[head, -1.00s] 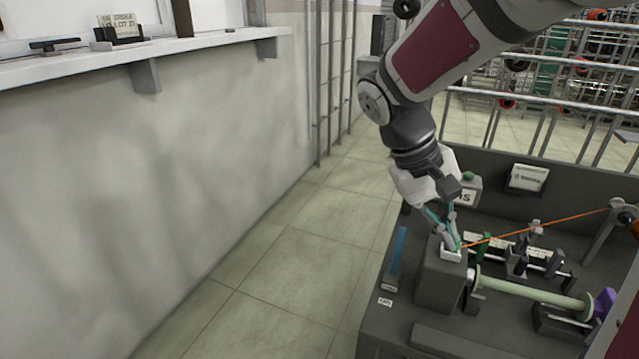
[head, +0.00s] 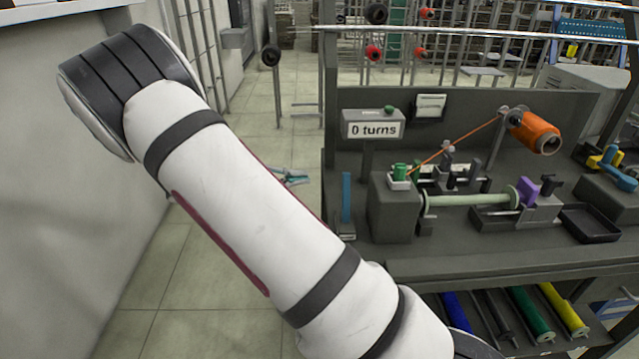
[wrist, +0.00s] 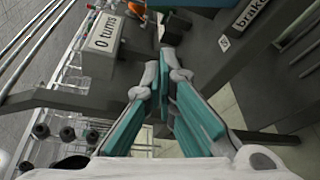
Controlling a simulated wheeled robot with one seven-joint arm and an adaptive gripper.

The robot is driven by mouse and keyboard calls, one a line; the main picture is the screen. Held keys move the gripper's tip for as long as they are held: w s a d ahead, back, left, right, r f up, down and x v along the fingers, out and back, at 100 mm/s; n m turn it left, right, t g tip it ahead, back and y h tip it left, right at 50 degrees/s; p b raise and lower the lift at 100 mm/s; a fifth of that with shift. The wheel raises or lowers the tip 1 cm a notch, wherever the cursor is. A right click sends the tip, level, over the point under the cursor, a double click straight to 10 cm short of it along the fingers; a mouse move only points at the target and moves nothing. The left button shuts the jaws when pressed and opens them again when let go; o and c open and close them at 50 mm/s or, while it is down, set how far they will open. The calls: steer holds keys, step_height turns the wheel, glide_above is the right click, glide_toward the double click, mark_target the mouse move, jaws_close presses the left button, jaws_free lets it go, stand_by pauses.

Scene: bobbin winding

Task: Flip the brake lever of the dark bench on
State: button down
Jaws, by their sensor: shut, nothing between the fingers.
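The dark bench (head: 450,268) stands at the right in the head view. Its blue lever (head: 346,197) stands roughly upright at the bench's left end, beside a grey block (head: 393,212) with a green knob on top. My gripper (head: 303,179) shows teal fingers past my arm, to the left of the lever and apart from it. The fingers are shut and empty, and most of the hand is hidden behind my arm. In the wrist view the gripper (wrist: 163,70) is closed, and a white label reading "brake" (wrist: 254,13) is at the upper right.
A "0 turns" display (head: 373,130) stands behind the block. An orange spool (head: 535,132) feeds thread to the green knob. A pale green rod (head: 470,199) lies right of the block. Colored rods lie on a shelf below. Open floor (head: 250,140) lies left of the bench.

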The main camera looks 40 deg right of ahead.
mark_target(346, 199)
steer(key=shift+w+a+f+h, duration=0.3)
steer(key=shift+w+h, duration=0.1)
steer(key=shift+w, duration=0.1)
steer(key=b+x, duration=0.1)
steer(key=x, duration=0.9)
steer(key=shift+d+f, duration=0.1)
steer(key=shift+d, duration=0.1)
steer(key=shift+s+a+r, duration=0.35)
steer(key=shift+s+a, duration=0.25)
steer(key=shift+s, duration=0.15)
steer(key=shift+s+a+r, duration=0.35)
steer(key=shift+s+a, duration=0.25)
steer(key=shift+s, duration=0.2)
steer(key=shift+a+r, duration=0.1)
